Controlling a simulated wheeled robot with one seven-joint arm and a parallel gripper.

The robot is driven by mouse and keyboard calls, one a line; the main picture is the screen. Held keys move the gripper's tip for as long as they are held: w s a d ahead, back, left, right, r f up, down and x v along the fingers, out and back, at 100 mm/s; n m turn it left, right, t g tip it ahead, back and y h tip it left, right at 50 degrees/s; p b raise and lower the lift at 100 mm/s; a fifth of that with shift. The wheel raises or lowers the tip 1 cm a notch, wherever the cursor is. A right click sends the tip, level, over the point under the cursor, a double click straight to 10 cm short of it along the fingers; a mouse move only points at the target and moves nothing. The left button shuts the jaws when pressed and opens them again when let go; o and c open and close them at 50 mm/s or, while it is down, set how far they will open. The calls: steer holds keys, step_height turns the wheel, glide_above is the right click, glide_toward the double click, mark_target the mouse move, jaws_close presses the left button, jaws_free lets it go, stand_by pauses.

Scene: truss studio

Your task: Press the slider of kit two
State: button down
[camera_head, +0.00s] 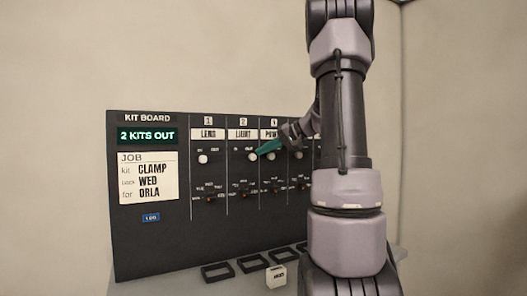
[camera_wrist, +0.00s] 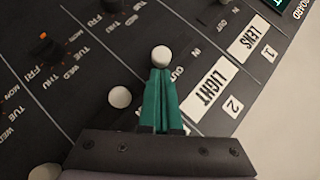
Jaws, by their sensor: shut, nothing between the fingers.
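The kit board (camera_head: 155,255) stands upright, with numbered columns. Column two is labelled LIGHT (camera_head: 242,134), and this label also shows in the wrist view (camera_wrist: 212,88). The white slider knob of kit two (camera_wrist: 161,56) sits on the OUT side of its column; it also shows in the head view (camera_head: 252,158). My gripper (camera_wrist: 160,72) is shut and empty, its green fingertips right at that knob. I cannot tell whether they touch it. In the head view my gripper (camera_head: 258,153) reaches in from the right, over part of the neighbouring column.
Other white knobs are close by: kit one (camera_head: 203,159) and kit three (camera_wrist: 120,97). Day dials (camera_head: 241,195) sit lower on the board. Dark trays (camera_head: 216,271) and a small white block (camera_head: 276,277) are on the ledge below. My arm hides the board's right side.

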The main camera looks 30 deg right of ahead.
steer(key=shift+a, duration=0.1)
glide_toward(236, 157)
steer(key=shift+x, duration=2.1)
steer(key=shift+a, duration=0.1)
